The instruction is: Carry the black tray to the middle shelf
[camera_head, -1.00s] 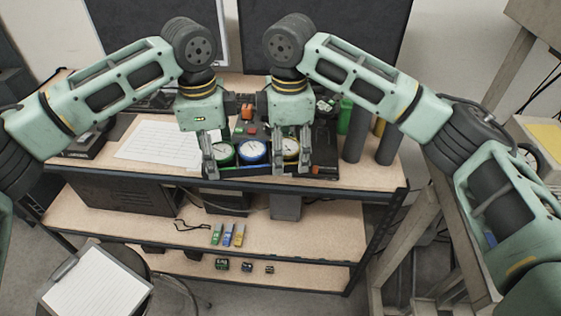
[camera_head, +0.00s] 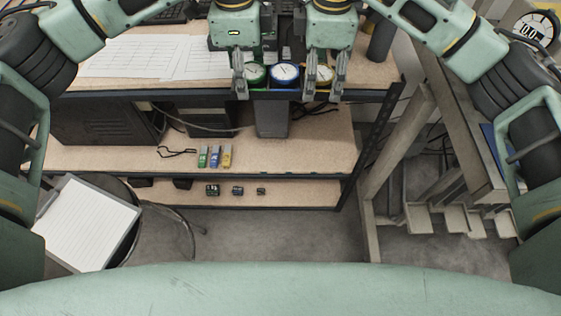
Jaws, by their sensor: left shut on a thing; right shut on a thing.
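The black tray (camera_head: 285,92) is at the front edge of the top surface of the shelf unit, partly hidden by my arms. It carries round gauges: a green-rimmed one (camera_head: 254,74), a blue-rimmed one (camera_head: 285,74) and a yellow-rimmed one (camera_head: 319,75). My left gripper (camera_head: 240,83) is shut on the tray's left side. My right gripper (camera_head: 338,82) is shut on its right side. I cannot tell whether the tray touches the surface. The middle shelf (camera_head: 300,145) lies below, with its front right part bare.
The middle shelf holds green, blue and yellow small items (camera_head: 214,156), a cable, a dark box (camera_head: 105,121) and a grey box (camera_head: 271,118). Small dark blocks (camera_head: 237,190) sit on the bottom shelf (camera_head: 300,193). A clipboard (camera_head: 92,225) lies on a stool at left. A frame stands at right.

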